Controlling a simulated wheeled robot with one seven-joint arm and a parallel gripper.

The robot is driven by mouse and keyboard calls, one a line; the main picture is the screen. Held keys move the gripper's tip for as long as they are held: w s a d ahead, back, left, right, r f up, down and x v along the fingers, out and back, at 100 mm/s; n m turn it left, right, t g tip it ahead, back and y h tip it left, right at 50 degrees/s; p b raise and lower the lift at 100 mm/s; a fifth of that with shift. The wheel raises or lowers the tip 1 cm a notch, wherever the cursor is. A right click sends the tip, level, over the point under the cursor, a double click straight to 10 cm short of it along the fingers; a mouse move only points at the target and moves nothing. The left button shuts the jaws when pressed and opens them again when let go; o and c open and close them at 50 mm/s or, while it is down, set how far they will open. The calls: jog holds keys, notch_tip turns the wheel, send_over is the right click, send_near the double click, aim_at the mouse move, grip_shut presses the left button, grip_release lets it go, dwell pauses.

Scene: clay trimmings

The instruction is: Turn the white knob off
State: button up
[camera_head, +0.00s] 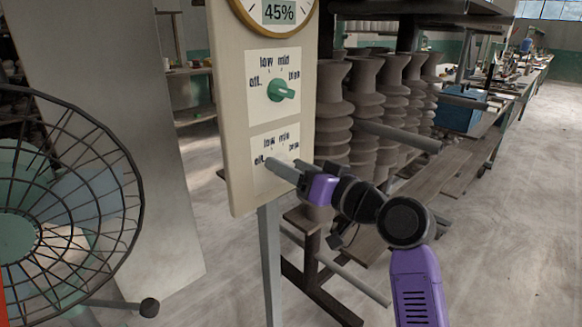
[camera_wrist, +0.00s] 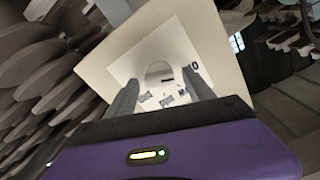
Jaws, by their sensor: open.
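The white knob (camera_wrist: 157,70) shows in the wrist view as a pale round shape on the lower dial plate, between my two fingers. In the head view, my gripper (camera_head: 283,170) is at the lower dial plate (camera_head: 263,181) and mostly hides the knob. My gripper is open, with one finger on each side of the knob in the wrist view (camera_wrist: 159,78). I cannot tell whether the fingers touch it or which mark it points to. The plate carries printed off, low, mid and high marks.
A green knob (camera_head: 281,91) sits on the plate above, below a round gauge (camera_head: 279,12) reading 45%. The panel (camera_head: 231,120) stands on a post. A caged fan (camera_head: 62,205) is at the left. Stacked clay pieces (camera_head: 363,105) stand close behind at the right.

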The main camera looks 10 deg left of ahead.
jog(key=v, duration=0.7)
jog(key=shift+s+d, duration=0.2)
jog(key=shift+d, duration=0.15)
